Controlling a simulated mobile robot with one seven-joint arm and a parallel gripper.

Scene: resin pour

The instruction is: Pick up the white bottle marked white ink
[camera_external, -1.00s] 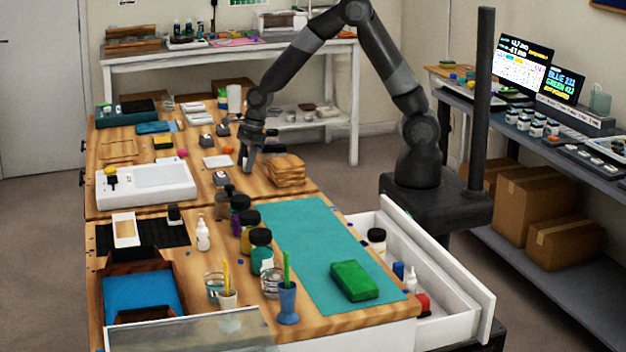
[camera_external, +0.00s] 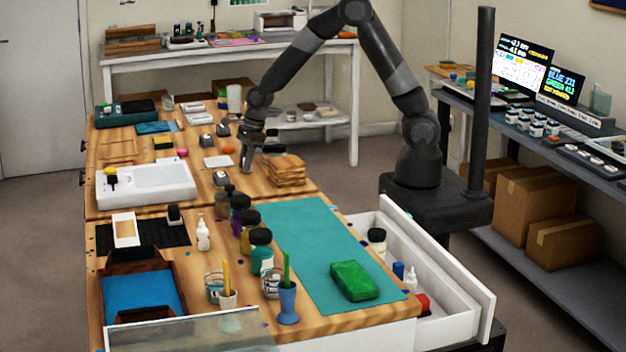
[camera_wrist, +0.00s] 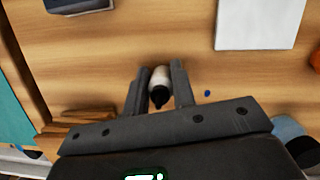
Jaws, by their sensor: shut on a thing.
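In the wrist view a small white bottle with a dark tip (camera_wrist: 160,80) sits between the two fingers of my gripper (camera_wrist: 160,88). The fingers are shut on its sides. Any marking on it cannot be read. In the external view my gripper (camera_external: 246,163) is low over the far part of the wooden table, left of a stack of wooden pieces (camera_external: 286,170). The held bottle is hidden or too small to make out there. Another white bottle (camera_external: 203,233) stands upright nearer the front, beside the black mat.
A white sheet (camera_wrist: 260,22) lies near my gripper. Several dark-capped jars (camera_external: 261,252) line the edge of the teal mat (camera_external: 310,245), which carries a green block (camera_external: 354,281). An open drawer (camera_external: 445,265) sticks out at right.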

